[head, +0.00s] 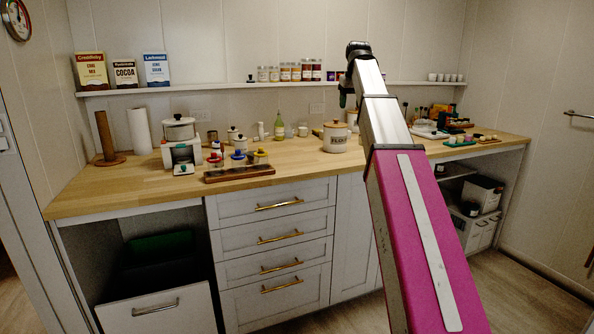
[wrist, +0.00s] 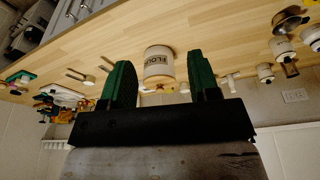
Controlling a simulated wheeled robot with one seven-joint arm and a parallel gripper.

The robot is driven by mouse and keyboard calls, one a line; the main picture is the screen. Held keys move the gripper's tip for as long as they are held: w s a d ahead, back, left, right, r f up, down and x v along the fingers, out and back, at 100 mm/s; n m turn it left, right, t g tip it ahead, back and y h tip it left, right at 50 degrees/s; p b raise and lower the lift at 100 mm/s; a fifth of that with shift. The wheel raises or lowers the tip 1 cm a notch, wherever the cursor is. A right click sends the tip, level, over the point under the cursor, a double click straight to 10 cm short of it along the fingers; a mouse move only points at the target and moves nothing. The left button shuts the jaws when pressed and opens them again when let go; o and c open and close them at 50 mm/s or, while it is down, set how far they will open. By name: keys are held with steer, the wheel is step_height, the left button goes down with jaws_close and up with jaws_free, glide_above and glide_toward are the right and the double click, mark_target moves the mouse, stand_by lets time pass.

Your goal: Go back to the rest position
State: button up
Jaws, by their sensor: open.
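My gripper (wrist: 160,62) shows its two green fingers spread apart with nothing held between them. In the head view my gripper (head: 346,92) is small, at the end of my raised arm, in front of the back wall and shelf. The white flour canister (head: 336,138) stands upright on the wooden counter, just left of my arm. In the wrist view, which is turned upside down, the canister (wrist: 158,70) appears in the gap between the fingers, beyond them. My arm hides part of the counter and wall.
The wooden counter (head: 120,187) holds a white appliance (head: 182,158), a dark wooden tray (head: 239,173) and a paper towel roll (head: 139,130). Jars (head: 296,72) and boxes stand on the wall shelf (head: 225,86). An open drawer (head: 158,306) juts out at lower left. Bare floor shows at lower right.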

steer(key=s+f+m+g, duration=0.1)
steer(key=s+f, duration=0.3)
steer(key=f, duration=1.3)
steer(key=s+f, duration=0.3)
steer(key=f, duration=1.4)
steer(key=s+f+g, duration=0.1)
steer(key=s+f, duration=0.9)
steer(key=f, duration=0.3)
steer(key=s+f+m, duration=0.1)
steer(key=s+f, duration=1)
steer(key=f, duration=0.2)
steer(key=shift+a+g, duration=0.25)
steer(key=shift+g, duration=0.15)
steer(key=shift+f, duration=0.1)
